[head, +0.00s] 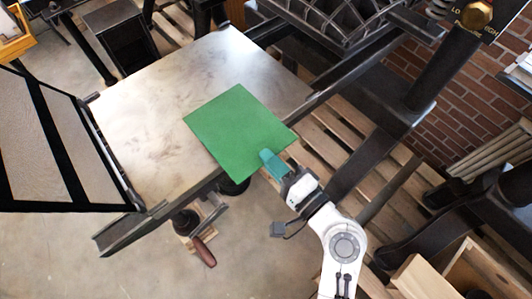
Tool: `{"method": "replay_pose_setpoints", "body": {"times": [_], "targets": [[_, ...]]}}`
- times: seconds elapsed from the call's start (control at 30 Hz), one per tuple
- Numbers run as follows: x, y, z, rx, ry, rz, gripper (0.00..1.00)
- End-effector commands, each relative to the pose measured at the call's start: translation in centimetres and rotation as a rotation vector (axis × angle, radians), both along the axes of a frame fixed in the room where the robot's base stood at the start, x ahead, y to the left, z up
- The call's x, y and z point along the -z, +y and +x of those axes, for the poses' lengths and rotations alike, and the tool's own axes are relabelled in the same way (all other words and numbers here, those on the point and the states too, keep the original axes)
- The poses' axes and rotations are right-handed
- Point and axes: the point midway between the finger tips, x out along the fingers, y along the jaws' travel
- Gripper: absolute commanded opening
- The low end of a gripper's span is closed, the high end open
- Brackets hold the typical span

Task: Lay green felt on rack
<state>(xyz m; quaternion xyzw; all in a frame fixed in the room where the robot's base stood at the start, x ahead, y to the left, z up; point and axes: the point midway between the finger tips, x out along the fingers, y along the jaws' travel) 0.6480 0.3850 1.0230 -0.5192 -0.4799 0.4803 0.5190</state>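A square green felt (228,122) lies flat over the grey metal press bed, its right and lower corners reaching past the bed's near edge. My gripper (269,158) comes in from the lower right and is at the felt's near right edge. One teal finger shows on top of the felt; the other is hidden, seemingly beneath it, so the gripper appears shut on that edge. I cannot tell whether the felt touches the bed. I cannot make out the rack with certainty; pale slats or rolls (490,160) stand at the right edge.
The press bed (140,110) is bare around the felt. A hinged frame with beige panels (62,150) stands at its left. Dark press beams (365,155) run on the right, above a wooden pallet (335,125). A brown-handled crank (204,252) sticks out below the bed.

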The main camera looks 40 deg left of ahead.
Motion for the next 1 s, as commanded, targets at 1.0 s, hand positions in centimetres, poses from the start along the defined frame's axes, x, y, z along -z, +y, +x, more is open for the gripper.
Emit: {"method": "replay_pose_setpoints", "body": {"times": [1.0], "targets": [[-0.4, -4.7, 2.2, 0.098, 0.001, 0.000, 0.00]]}}
